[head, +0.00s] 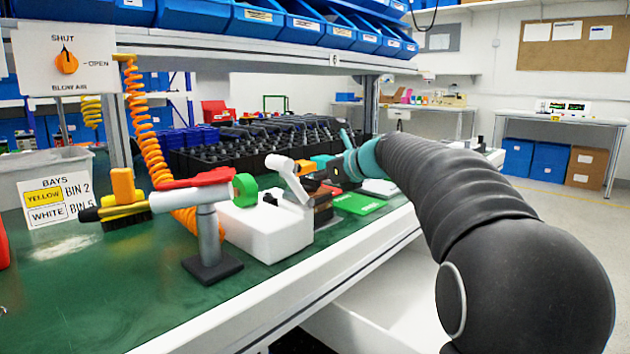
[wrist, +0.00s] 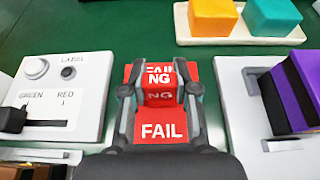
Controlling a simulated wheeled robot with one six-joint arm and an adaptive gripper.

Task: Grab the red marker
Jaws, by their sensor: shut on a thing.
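The red marker (wrist: 160,98) is a small red block lettered NG, seen in the wrist view at the middle. My gripper (wrist: 160,88) has one finger on each side of it and is shut on it. The marker is over a red pad lettered FAIL (wrist: 161,131). Whether it touches the pad or hangs just above it, I cannot tell. In the head view my arm reaches over the bench from the right, and the fingertips and marker are mostly hidden there.
A white box with a knob and GREEN/RED labels (wrist: 60,95) stands left of the pad. Right is a white fixture (wrist: 240,120) with dark and purple blocks. Yellow (wrist: 212,17) and teal (wrist: 272,17) cubes sit on a cream tray (wrist: 190,38) beyond. Green bench shows between them.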

